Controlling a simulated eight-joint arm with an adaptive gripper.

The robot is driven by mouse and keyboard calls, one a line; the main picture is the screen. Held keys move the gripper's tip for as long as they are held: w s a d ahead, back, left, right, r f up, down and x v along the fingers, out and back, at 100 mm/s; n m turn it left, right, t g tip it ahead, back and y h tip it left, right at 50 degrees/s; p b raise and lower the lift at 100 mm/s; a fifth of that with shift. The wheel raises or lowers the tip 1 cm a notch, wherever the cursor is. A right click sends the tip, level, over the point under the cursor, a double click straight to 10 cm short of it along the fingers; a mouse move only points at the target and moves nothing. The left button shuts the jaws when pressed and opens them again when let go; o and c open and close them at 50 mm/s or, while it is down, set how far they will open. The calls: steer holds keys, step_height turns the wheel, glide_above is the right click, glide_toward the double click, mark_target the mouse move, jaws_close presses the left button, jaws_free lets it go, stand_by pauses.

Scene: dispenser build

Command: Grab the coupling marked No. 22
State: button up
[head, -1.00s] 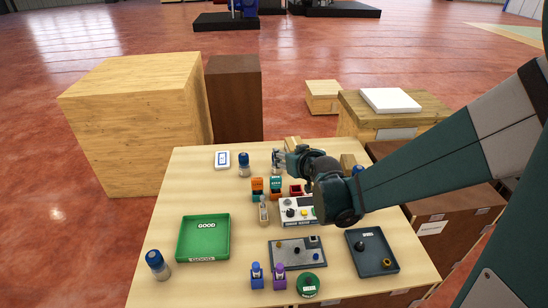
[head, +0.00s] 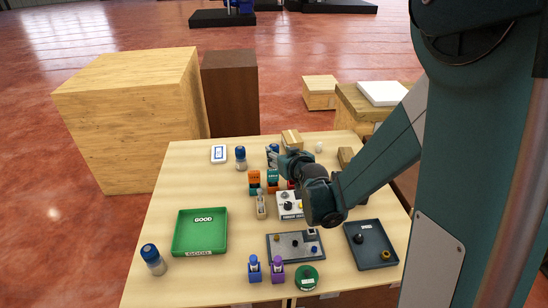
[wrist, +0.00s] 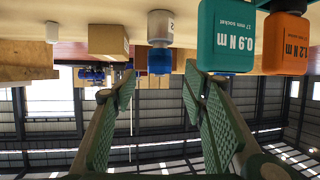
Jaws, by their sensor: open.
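Several couplings with clear or white bodies and blue tops stand on the table. One (head: 241,157) is at the back left, one (head: 152,258) is at the front left corner. In the wrist view, where the scene appears upside down, a white coupling with a blue end (wrist: 160,42) is beyond my fingertips, near the middle of the gap. Its mark is cut off; a "2" shows. My gripper (wrist: 159,82) is open, with nothing between its fingers.
A teal 0.9 N m block (wrist: 226,38) and an orange 1.2 N m block (wrist: 284,42) stand close to the right finger in the wrist view. A cardboard box (wrist: 108,42) is left of the coupling. A green GOOD tray (head: 200,232) and dark tray (head: 371,246) are nearer.

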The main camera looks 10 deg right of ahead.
mark_target(276, 150)
steer(key=shift+x, duration=1.3)
steer(key=shift+w, duration=0.1)
steer(key=shift+b+x, duration=0.35)
steer(key=shift+x, duration=2.2)
steer(key=shift+f, duration=0.1)
steer(key=c, duration=1.3)
steer(key=shift+r+p, duration=0.7)
steer(key=shift+r, duration=4.35)
